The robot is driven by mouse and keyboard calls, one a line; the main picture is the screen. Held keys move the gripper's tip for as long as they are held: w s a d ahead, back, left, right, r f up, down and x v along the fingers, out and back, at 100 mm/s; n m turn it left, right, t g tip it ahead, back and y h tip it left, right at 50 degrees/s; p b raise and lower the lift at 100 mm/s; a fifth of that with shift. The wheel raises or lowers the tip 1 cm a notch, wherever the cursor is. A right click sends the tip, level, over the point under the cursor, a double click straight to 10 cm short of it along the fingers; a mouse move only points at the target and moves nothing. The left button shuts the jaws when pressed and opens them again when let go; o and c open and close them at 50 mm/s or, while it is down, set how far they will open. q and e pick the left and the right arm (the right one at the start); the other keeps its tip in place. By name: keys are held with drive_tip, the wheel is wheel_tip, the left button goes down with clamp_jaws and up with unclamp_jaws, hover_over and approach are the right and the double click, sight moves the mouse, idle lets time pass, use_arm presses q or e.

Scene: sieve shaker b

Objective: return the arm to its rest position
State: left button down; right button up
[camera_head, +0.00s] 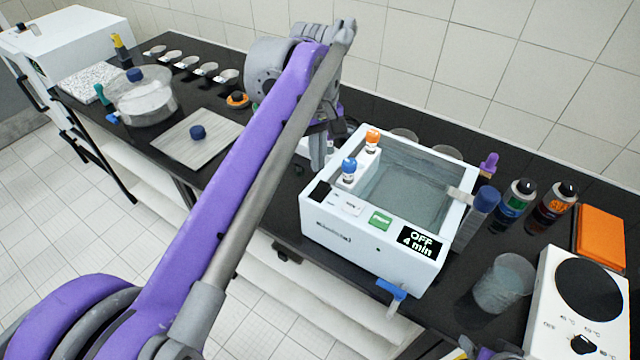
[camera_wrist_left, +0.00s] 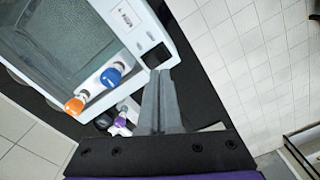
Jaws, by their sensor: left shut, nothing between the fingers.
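My left arm (camera_head: 235,180), purple and grey, reaches from the lower left across the head view and bends down at the top. My left gripper (camera_head: 318,163) points down just left of the white water-bath box (camera_head: 335,226), above the black bench. In the left wrist view its two grey fingers (camera_wrist_left: 160,75) are together with nothing between them. The box also shows in that view, beside the fingers (camera_wrist_left: 143,28). I cannot tell whether they touch it. My right gripper is not clearly seen.
On the box rim stand a blue-capped vial (camera_head: 349,170) and an orange-capped vial (camera_head: 371,141); its display reads OFF, 4 min. Right of it are bottles (camera_head: 514,203), a beaker (camera_head: 502,284) and a hotplate (camera_head: 556,320). A tiled wall (camera_head: 440,60) runs behind the bench.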

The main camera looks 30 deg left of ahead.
use_arm(q)
drive_tip(key=shift+s, duration=0.15)
drive_tip(key=s+d+f+m+t, duration=0.3)
drive_tip(key=s+f+m, duration=0.2)
drive_tip(key=f, duration=0.4)
drive_tip(key=s+d+f+m+t, duration=0.3)
drive_tip(key=s+f+m, duration=0.3)
drive_tip(key=f, duration=0.3)
drive_tip(key=shift+s+d+f, duration=0.4)
drive_tip(key=shift+s, duration=0.5)
